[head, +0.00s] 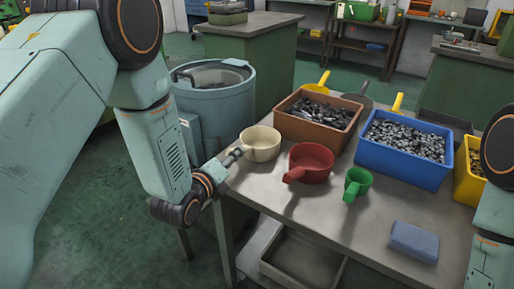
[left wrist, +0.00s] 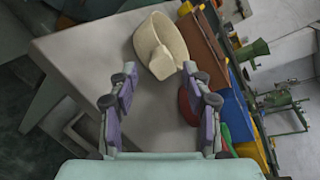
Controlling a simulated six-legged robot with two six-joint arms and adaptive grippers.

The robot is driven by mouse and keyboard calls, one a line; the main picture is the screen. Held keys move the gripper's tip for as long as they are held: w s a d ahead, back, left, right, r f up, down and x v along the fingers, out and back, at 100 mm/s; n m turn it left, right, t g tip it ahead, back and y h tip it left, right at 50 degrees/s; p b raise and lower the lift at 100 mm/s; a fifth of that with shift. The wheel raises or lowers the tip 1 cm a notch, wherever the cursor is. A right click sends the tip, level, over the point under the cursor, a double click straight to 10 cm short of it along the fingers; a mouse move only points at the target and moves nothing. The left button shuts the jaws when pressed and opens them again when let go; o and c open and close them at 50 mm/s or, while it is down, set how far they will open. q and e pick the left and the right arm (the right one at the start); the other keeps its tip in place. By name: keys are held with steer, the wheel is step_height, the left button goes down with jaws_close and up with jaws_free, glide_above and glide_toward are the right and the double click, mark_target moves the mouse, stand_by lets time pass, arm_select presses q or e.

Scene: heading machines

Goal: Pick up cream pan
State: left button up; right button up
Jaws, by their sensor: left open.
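The cream pan (head: 262,143) stands upright on the grey workbench (head: 310,214) near its left edge, left of the red pan (head: 311,162). My left gripper (head: 236,156) is close beside the cream pan on its near left side. In the left wrist view, the cream pan (left wrist: 151,35) lies ahead of my left gripper (left wrist: 160,82). Its stubby handle points back toward the gap between the open, empty fingers. Whether the fingertips reach the handle is hard to tell. My right arm shows at the right edge of the head view, but its gripper is out of view.
A green pan (head: 356,183) and a blue block (head: 414,241) are on the workbench. Behind are a brown bin (head: 318,126) and a blue bin (head: 403,164) of metal parts, and a yellow bin (head: 468,186). A blue-grey drum (head: 215,110) stands behind the bench's left end.

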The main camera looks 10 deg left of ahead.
arm_select(q)
steer(key=b+x, duration=0.1)
steer(key=x, duration=0.2)
steer(key=shift+d, duration=0.2)
steer(key=shift+w, duration=0.45)
steer(key=shift+w+f, duration=0.25)
steer(key=shift+w, duration=0.3)
steer(key=shift+s+d+r, duration=0.1)
steer(key=shift+s+r, duration=0.05)
steer(key=shift+r, duration=0.05)
steer(key=c, duration=0.3)
steer(key=shift+f, duration=0.15)
steer(key=c, duration=0.4)
jaws_close()
